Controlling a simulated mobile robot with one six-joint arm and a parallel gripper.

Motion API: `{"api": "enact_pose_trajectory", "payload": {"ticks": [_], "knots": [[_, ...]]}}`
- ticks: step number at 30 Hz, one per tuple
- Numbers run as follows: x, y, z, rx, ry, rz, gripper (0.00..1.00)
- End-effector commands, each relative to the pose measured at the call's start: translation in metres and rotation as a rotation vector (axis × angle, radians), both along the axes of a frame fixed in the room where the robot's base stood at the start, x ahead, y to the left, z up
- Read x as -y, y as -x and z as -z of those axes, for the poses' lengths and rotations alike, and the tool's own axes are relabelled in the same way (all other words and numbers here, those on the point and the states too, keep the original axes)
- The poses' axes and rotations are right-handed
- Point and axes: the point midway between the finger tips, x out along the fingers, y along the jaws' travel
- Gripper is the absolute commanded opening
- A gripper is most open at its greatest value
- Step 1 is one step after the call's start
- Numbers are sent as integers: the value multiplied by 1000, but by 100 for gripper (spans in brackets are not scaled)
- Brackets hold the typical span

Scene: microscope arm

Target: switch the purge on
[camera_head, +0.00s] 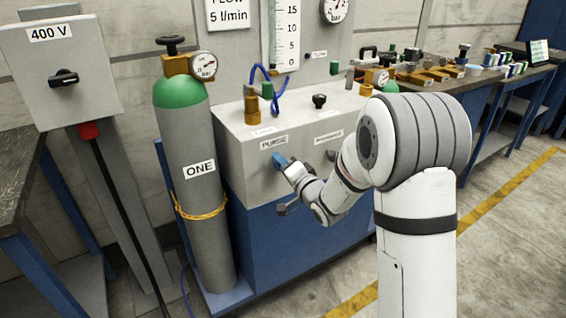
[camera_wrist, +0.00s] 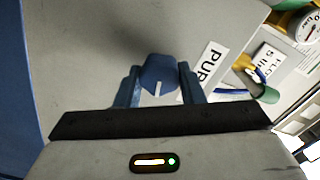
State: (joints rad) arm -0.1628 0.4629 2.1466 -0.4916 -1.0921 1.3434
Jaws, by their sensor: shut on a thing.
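The purge switch is a blue knob with a white pointer line (camera_wrist: 158,74), on the front of a grey cabinet (camera_head: 243,178). Its PURGE label (camera_head: 274,142) sits just above it in the head view, and part of the label shows in the wrist view (camera_wrist: 209,68). My gripper (camera_wrist: 160,88) is shut on the blue knob, with one blue finger on each side of it. In the head view my gripper (camera_head: 281,162) reaches the cabinet front from the right and hides most of the knob. The white line points toward my palm in the wrist view.
A grey gas cylinder with a green top, labelled ONE (camera_head: 205,150), stands close to the left of the cabinet. A brass fitting (camera_head: 252,108) with a blue hose and a black knob (camera_head: 319,101) are on the cabinet top. A 400 V box (camera_head: 62,70) is at far left.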

Motion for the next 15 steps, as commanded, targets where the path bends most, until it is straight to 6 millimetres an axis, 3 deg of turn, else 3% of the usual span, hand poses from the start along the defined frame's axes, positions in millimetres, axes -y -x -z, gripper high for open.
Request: {"api": "enact_pose_trajectory", "payload": {"ticks": [15], "knots": [[3,-1,2,-122,-177,8,12]]}}
